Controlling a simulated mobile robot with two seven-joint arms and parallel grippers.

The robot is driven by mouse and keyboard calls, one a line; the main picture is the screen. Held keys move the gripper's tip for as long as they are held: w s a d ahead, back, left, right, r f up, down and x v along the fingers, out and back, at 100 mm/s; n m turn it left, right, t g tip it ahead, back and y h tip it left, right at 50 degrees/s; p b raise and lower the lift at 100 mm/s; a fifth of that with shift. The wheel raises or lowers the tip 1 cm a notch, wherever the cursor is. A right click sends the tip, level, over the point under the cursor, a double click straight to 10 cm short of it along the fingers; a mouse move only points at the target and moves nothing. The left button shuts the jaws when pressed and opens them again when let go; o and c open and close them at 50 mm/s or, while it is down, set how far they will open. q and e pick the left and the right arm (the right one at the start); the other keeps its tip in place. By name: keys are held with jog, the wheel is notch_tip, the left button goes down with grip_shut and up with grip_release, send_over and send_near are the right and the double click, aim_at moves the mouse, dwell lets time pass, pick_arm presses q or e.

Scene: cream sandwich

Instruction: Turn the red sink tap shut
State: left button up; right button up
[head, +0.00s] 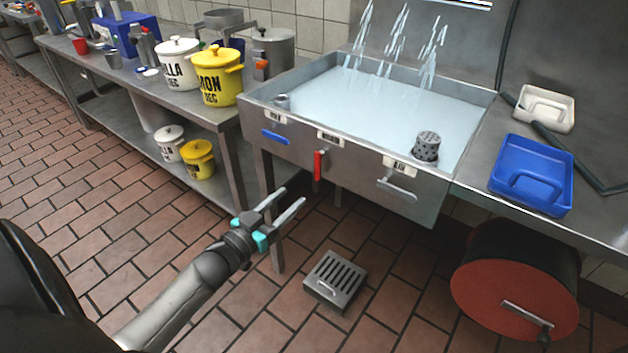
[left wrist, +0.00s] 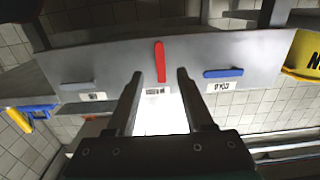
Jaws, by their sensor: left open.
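The red tap handle (head: 319,166) hangs vertically on the front panel of the steel sink (head: 350,160), below a small label. My left gripper (head: 293,196) is open and empty, in front of the sink and a little below and left of the red handle in the head view. In the left wrist view, the red handle (left wrist: 160,62) shows between and beyond the two open fingers (left wrist: 160,74), apart from them as far as I can tell. A blue handle (head: 276,137) and a grey handle (head: 397,189) lie roughly horizontal either side. My right gripper is out of view.
Water streams (head: 397,35) fall into the filled sink, where a perforated metal cup (head: 426,146) sits. A blue tray (head: 532,175) lies on the right counter. A floor grate (head: 335,280) and red-faced drum (head: 513,288) are below. The left table holds yellow and white pots.

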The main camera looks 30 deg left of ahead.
aim_at(317, 175)
pick_arm(q)
jog(key=w+b, duration=0.1)
jog(key=w, duration=0.4)
jog(key=w+b, duration=0.1)
jog(key=w, duration=0.2)
jog(key=shift+w+d+f+b, duration=0.1)
jog(key=shift+d+b, duration=0.2)
jog(key=shift+d, duration=0.05)
jog(key=shift+w, duration=0.9)
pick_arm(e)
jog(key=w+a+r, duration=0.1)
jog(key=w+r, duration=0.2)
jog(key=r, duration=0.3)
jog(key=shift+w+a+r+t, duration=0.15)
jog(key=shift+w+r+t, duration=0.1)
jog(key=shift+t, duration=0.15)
pick_arm(q)
grip_shut()
jog(key=shift+d, duration=0.1)
